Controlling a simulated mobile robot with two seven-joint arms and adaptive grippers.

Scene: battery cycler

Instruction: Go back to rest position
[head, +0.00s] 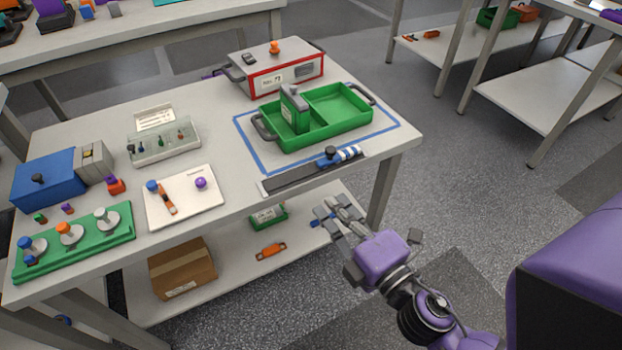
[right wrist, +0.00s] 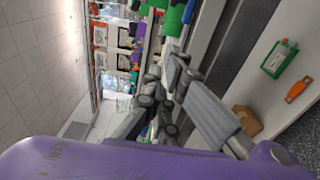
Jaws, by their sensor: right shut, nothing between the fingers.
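My right gripper (head: 340,216) is in front of the table's front right edge in the head view, over the floor and beside the lower shelf. Its purple body and grey fingers show, and the fingers are shut and empty. The fingers also show in the right wrist view (right wrist: 165,100), close together. It touches nothing that I can see. My left gripper is not in view.
The white table (head: 235,205) holds a green tray (head: 335,140) with a green battery inside, a red-edged box (head: 275,75), a green rack (head: 75,243) and a blue box (head: 48,178). A cardboard box (head: 182,268) stands on the lower shelf. Floor at right is clear.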

